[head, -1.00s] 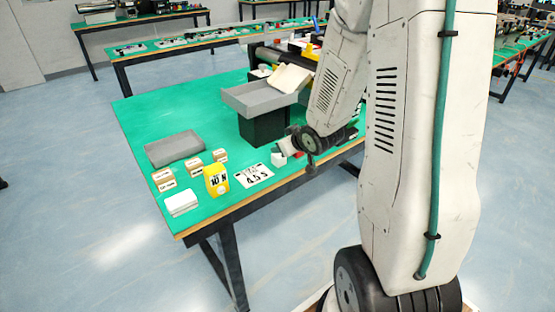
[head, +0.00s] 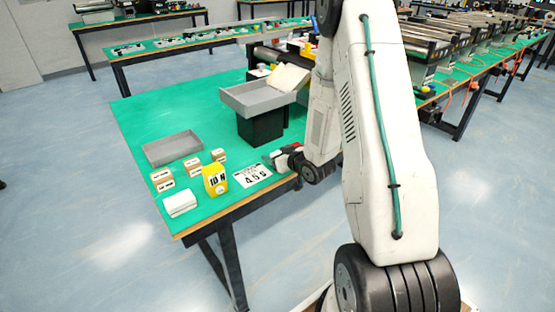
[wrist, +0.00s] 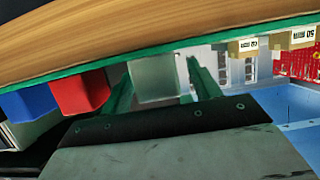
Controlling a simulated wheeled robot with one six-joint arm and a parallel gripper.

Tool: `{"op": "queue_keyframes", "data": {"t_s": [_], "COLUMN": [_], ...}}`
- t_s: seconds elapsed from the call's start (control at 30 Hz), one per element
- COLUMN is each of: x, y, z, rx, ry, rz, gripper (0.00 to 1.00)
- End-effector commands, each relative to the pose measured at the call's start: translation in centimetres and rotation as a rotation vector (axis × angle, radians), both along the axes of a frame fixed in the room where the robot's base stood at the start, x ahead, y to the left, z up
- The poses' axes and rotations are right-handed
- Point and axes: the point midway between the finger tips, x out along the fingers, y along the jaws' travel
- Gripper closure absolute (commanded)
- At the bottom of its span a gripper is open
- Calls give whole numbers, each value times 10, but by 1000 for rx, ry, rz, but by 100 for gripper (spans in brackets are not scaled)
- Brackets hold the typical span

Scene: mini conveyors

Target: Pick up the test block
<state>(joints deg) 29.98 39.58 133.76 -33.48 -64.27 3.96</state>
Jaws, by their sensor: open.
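A pale, greyish block (wrist: 156,78) shows between the two green fingers of my gripper (wrist: 161,86) in the wrist view. The fingers are apart, one on each side of it in the picture, and I cannot tell if either touches it. In the head view my gripper (head: 272,158) is low by the near edge of the green table, right of the printed card, and it hides the pale block. A red block (wrist: 80,92) and a blue block (wrist: 28,99) sit to the left in the wrist view. No label shows which is the test block.
A grey tray (head: 262,101) on a black stand is behind my gripper. Green table is clear at back left.

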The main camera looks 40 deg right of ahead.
Motion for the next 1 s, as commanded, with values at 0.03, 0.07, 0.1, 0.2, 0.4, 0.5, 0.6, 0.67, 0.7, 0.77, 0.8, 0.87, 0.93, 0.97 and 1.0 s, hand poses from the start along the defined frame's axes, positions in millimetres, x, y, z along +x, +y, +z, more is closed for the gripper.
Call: {"op": "queue_keyframes", "data": {"t_s": [0.03,0.07,0.1,0.2,0.4,0.5,0.6,0.67,0.7,0.77,0.8,0.87,0.93,0.97,1.0], "x": [5,7,9,10,10,10,10,10,10,10,10,10,10,10,10], "y": [1,1,1,0,0,0,0,0,0,0,0,0,0,0,0], "z": [-2,-2,-3,-3,-3,-3,-3,-3,-3,-3,-3,-1,1,3,6], "rx": [-1,0,0,0,0,0,0,0,0,0,0,-1,-1,-1,-2], "ry": [0,0,1,0,1,1,0,1,1,0,0,0,-1,-1,-1], "rz": [1,0,0,-1,-1,-1,-1,-1,-1,-1,-1,-1,-1,-1,0], "gripper": [38,38,38,38,58,85,87,87,87,87,87,87,87,87,87]}}
